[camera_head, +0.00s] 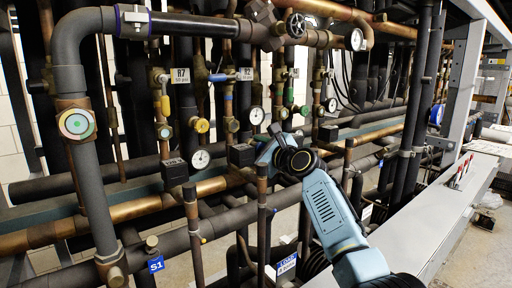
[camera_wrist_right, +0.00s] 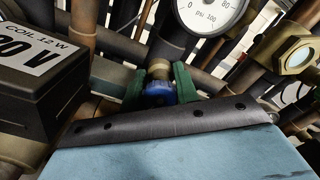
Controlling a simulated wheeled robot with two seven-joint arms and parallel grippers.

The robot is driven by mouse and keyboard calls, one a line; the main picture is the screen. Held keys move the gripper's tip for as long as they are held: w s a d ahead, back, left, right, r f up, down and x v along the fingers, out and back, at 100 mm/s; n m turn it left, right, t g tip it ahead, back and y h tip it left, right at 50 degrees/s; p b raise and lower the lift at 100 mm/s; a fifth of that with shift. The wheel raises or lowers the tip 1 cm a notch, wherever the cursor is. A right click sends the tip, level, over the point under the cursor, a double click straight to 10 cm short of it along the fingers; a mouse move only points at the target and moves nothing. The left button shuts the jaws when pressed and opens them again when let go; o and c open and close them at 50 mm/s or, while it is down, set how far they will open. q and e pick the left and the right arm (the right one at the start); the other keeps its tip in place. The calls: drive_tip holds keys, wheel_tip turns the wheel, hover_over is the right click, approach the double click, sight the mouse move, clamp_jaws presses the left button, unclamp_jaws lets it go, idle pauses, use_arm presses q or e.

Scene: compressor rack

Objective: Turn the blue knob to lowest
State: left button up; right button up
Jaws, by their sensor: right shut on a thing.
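The blue knob (camera_wrist_right: 160,93) shows in the right wrist view, on a brass stem with dark pipes behind it. My right gripper (camera_wrist_right: 160,88) has its green fingers on either side of the knob and is shut on it. The gripper's dark front edge hides the lower part of the knob. In the head view my right arm reaches in from the lower right, with the gripper (camera_head: 266,152) among the pipes at the middle; the knob cannot be made out there. My left gripper is not in view.
A white pressure gauge (camera_wrist_right: 212,10) sits just above the gripper. A black coil box (camera_wrist_right: 42,75) stands close on its left, and a brass fitting (camera_wrist_right: 297,52) is at right.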

drive_tip(key=shift+n, duration=0.3)
drive_tip(key=n, duration=0.2)
drive_tip(key=shift+f+n, duration=0.1)
drive_tip(key=shift+n, duration=0.3)
drive_tip(key=shift+n+b, duration=0.65)
drive_tip(key=shift+n, duration=0.95)
drive_tip(key=o, duration=1)
drive_tip(key=shift+c, duration=0.2)
drive_tip(key=b+v, duration=0.2)
drive_tip(key=v, duration=1.1)
drive_tip(key=shift+s, duration=0.2)
